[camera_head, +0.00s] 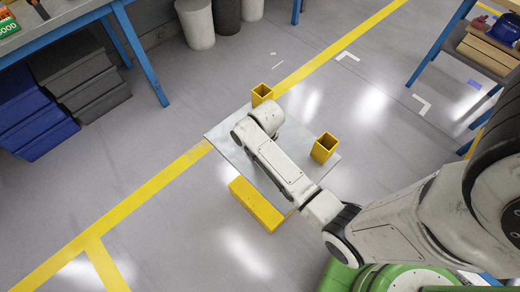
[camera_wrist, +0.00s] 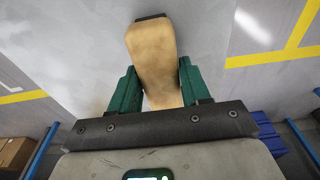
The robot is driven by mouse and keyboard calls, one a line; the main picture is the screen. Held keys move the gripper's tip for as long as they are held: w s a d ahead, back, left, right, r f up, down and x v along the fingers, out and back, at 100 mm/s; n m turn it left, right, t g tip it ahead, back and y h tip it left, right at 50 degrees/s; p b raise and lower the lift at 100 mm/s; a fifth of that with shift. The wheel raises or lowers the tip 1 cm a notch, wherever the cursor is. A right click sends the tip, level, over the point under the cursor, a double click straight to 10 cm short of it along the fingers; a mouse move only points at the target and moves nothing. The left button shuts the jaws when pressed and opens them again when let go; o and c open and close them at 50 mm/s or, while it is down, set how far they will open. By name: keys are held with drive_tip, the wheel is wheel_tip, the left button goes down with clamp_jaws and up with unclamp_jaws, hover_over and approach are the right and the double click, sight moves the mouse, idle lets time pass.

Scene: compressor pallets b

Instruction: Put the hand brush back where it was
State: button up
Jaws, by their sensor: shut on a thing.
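The hand brush (camera_wrist: 152,45) shows in the wrist view as a pale wooden body with a dark end at the top. My gripper (camera_wrist: 158,68) has its green fingers on either side of the wood and is shut on it. The lower part of the brush is hidden behind the gripper's dark crossbar. In the head view my arm reaches over a grey plate with yellow posts (camera_head: 222,133), and the gripper and brush are hidden by the arm. I cannot tell the brush's height above the surfaces below.
Blue crates (camera_head: 35,120) and dark grey crates (camera_head: 82,75) stand at the left by a blue-legged table (camera_head: 85,14). A shelf with wooden boxes (camera_head: 487,50) is at the upper right. Yellow lines (camera_head: 150,187) cross the largely clear grey floor.

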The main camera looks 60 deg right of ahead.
drive_tip(key=shift+f, duration=0.15)
drive_tip(key=o, duration=1)
wheel_tip(320, 180, up, 11)
drive_tip(key=s+p, duration=0.1)
drive_tip(key=p, duration=0.1)
drive_tip(key=s+a+n, duration=0.1)
drive_tip(key=s+a, duration=0.2)
drive_tip(key=s, duration=0.1)
drive_tip(key=s+a+r+n, duration=0.1)
drive_tip(key=s+a, duration=0.7)
drive_tip(key=shift+s+a+r+n, duration=0.15)
drive_tip(key=shift+s+r+n, duration=0.1)
drive_tip(key=shift+r+n, duration=0.15)
